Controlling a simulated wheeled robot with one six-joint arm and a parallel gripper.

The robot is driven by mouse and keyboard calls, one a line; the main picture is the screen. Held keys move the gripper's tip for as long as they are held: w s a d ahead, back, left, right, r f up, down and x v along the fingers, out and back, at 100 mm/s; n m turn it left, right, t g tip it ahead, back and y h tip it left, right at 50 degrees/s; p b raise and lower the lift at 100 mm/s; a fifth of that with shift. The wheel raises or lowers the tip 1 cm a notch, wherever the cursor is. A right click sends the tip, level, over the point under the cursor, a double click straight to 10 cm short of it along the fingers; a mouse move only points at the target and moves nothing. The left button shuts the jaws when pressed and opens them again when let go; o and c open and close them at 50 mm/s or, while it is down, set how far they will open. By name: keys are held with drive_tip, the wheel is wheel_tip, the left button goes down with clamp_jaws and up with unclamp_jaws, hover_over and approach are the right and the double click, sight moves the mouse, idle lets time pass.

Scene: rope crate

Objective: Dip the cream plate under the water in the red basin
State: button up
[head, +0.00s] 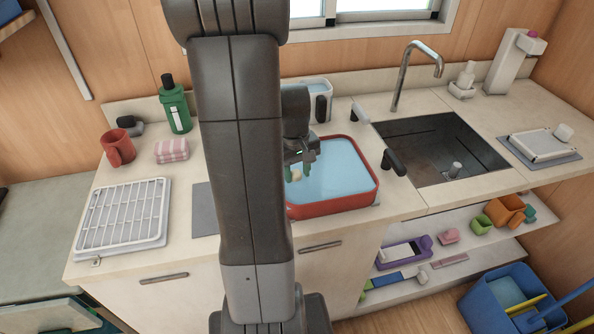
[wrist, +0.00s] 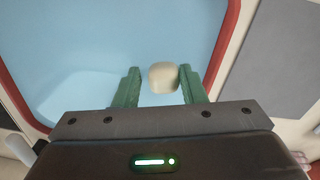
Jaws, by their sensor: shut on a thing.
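The red basin (head: 334,209) stands on the counter, filled with light blue water; its rim (wrist: 222,45) also shows in the wrist view. My gripper (head: 300,167) is over the basin's left part, pointing down, with green fingers. In the wrist view the fingers (wrist: 160,80) are shut on the cream plate (wrist: 163,77), of which only a small rounded cream part shows. It also shows as a small pale spot in the head view (head: 296,175). I cannot tell how much of the plate is under water. A paler rounded patch shows in the water at the lower left of the wrist view.
A white drying rack (head: 124,217), red mug (head: 118,147), striped sponge (head: 172,150) and green bottle (head: 175,104) are at left. A dark sink (head: 440,150) with a tap (head: 415,70) lies right of the basin. A white container (head: 316,95) stands behind the basin.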

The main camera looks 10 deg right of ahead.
drive_tip(key=shift+f+b, duration=0.4)
idle(0.4)
drive_tip(key=o, duration=1.3)
drive_tip(key=shift+c, duration=0.2)
drive_tip(key=shift+r, duration=0.1)
wheel_tip(320, 180, up, 14)
drive_tip(key=shift+a+f, duration=0.2)
drive_tip(key=shift+a, duration=0.1)
drive_tip(key=shift+s, duration=0.1)
